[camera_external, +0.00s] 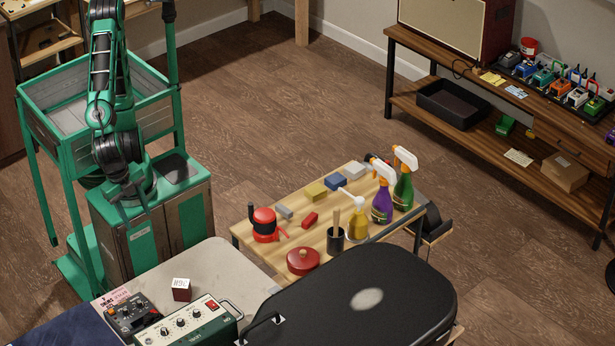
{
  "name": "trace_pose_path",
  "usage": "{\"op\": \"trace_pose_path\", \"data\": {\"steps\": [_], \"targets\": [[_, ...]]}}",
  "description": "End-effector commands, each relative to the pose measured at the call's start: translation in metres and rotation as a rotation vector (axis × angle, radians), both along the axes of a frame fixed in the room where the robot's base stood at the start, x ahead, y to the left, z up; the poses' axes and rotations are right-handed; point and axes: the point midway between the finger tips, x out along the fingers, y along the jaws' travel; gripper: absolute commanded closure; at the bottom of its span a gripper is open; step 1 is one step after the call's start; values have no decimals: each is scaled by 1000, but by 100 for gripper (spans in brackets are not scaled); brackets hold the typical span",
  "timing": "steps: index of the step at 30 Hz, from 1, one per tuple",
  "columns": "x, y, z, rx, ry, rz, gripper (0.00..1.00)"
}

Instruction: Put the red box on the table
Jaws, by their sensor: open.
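A small red box (181,294) with a pale printed top sits on a beige surface (215,262) at the lower left, beside two pedal-like units. A low wooden table (345,199) stands right of it, holding several items. A smaller red block (310,220) lies on that table near its middle. My green and black arm rises at the upper left and runs out of the top of the picture. My gripper cannot be made out. No gripper is near the red box.
On the wooden table are a red lidded pot (303,261), a red-black container (264,224), a dark cup (336,240), a yellow pump bottle (358,222), and purple (382,200) and green (403,190) spray bottles. A black case (390,300) stands in front. Open floor lies behind.

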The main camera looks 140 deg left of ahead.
Motion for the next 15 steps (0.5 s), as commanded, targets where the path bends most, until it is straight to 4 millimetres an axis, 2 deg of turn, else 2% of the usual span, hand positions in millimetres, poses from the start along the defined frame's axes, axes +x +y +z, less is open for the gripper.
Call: {"op": "trace_pose_path", "data": {"steps": [3,9,15], "targets": [[-29,4,22,-68,41,-163,52],[-74,5,46,-132,84,-428,52],[-96,6,54,-148,103,-565,52]]}}
